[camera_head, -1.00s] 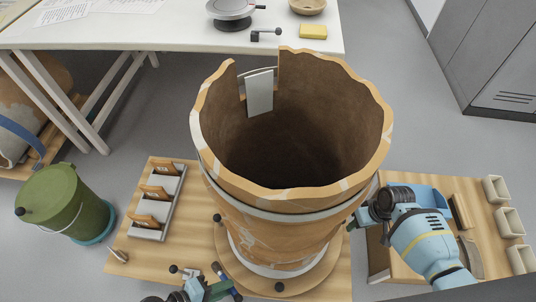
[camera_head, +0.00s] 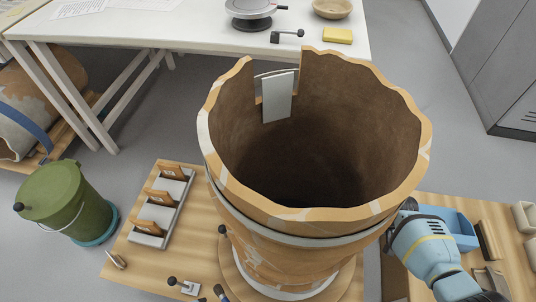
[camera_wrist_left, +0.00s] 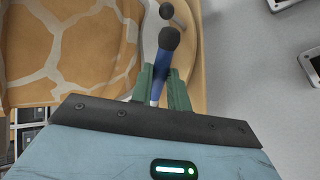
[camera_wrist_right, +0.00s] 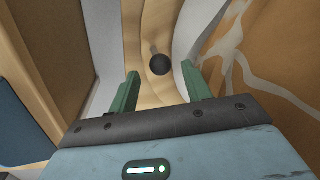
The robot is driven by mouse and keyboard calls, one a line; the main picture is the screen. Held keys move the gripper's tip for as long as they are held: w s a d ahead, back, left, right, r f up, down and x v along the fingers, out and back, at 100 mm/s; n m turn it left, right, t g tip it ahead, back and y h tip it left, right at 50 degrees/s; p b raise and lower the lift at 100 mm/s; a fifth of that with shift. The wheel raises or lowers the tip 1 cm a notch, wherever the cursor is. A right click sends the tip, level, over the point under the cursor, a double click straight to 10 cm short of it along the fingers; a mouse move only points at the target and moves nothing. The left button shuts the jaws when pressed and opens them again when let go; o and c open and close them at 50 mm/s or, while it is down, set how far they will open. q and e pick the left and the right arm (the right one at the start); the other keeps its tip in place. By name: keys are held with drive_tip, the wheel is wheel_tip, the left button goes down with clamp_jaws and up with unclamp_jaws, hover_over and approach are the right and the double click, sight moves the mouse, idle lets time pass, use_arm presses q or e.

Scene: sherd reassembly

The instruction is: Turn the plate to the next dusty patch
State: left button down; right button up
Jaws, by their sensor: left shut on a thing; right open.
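The plate (camera_head: 236,272) is a round wooden turntable with dark-knobbed pegs on its rim; a tall, broken-rimmed orange jar (camera_head: 262,238) with pale patches stands on it. A peg knob (camera_head: 222,229) shows at its left. In the left wrist view, my left gripper (camera_wrist_left: 160,85) is shut on a blue handle (camera_wrist_left: 162,65) with a black end, beside the jar wall; its fingers are not in the head view. My right gripper (camera_wrist_right: 160,88) is open, with a black peg knob (camera_wrist_right: 160,64) just beyond its fingertips. The jar hides its fingers in the head view.
A grey rack of sherds (camera_head: 160,210) and a green bucket (camera_head: 58,200) are at left. A blue tray (camera_head: 450,225) and pale bins (camera_head: 525,215) are at right. A white table (camera_head: 200,28) stands behind. A light plate (camera_head: 277,97) hangs in the jar's rim gap.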

drive_tip(key=f, duration=0.1)
drive_tip(key=f+b, duration=0.1)
drive_tip(key=f, duration=0.1)
drive_tip(key=a+f+b, duration=0.1)
drive_tip(key=f, duration=0.1)
use_arm(q)
drive_tip(key=f, duration=0.3)
drive_tip(key=shift+s+f, duration=0.15)
drive_tip(key=shift+s, duration=0.25)
use_arm(e)
drive_tip(key=shift+c, duration=0.4)
clamp_jaws()
